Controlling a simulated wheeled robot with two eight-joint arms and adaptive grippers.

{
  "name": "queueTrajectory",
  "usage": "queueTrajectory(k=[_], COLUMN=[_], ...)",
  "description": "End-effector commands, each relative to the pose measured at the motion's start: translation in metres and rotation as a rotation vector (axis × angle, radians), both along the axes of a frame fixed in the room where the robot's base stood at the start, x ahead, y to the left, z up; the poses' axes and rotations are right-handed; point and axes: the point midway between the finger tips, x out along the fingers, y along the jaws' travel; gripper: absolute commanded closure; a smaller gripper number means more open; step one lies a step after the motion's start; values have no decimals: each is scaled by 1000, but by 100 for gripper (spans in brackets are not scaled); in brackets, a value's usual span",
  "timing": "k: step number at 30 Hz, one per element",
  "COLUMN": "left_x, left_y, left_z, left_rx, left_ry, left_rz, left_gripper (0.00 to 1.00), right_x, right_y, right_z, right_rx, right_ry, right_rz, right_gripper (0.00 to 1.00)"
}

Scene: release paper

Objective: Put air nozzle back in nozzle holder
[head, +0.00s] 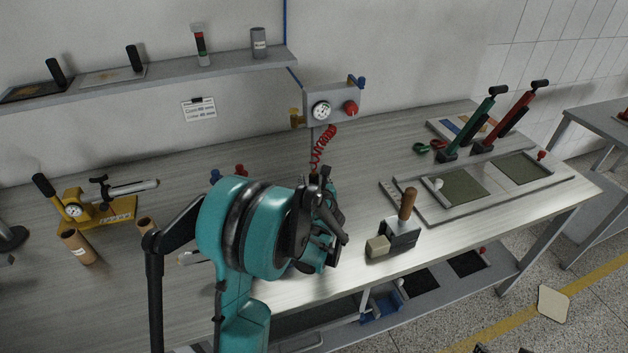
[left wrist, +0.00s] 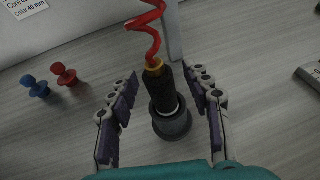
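The black air nozzle (left wrist: 164,88), with a yellow collar, hangs from a red coiled hose (left wrist: 148,30). Its lower end is at the mouth of a grey round cup, the nozzle holder (left wrist: 172,126); I cannot tell how deep it sits. My left gripper (left wrist: 163,88) is open, with a finger on each side of the nozzle and a gap to both. In the head view my left gripper (head: 325,225) is over the bench below the coiled hose (head: 322,148), and my arm hides the holder. My right gripper is not in view.
A regulator box (head: 331,104) with gauge and red knob stands behind the gripper. A wooden-handled block tool (head: 402,232) lies to the right. Blue (left wrist: 35,86) and red (left wrist: 64,75) pegs stand left of the nozzle. A yellow gauge fixture (head: 98,209) is far left.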

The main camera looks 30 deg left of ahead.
Motion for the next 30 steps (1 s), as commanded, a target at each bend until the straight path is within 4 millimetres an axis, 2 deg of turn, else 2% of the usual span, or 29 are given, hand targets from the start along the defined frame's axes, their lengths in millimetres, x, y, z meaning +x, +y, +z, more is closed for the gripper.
queueTrajectory(k=[8, 21, 30], left_x=[-5, -70, -88], left_y=[-5, -56, -69], left_z=[3, 33, 42], left_rx=[-1, 0, 0], left_ry=[1, 0, 0], left_rz=[-1, -2, 0], left_gripper=[51, 51, 51], right_x=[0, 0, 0], right_y=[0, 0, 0], right_z=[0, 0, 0], right_rx=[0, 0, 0], right_ry=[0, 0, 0], right_rz=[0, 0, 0], right_gripper=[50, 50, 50])
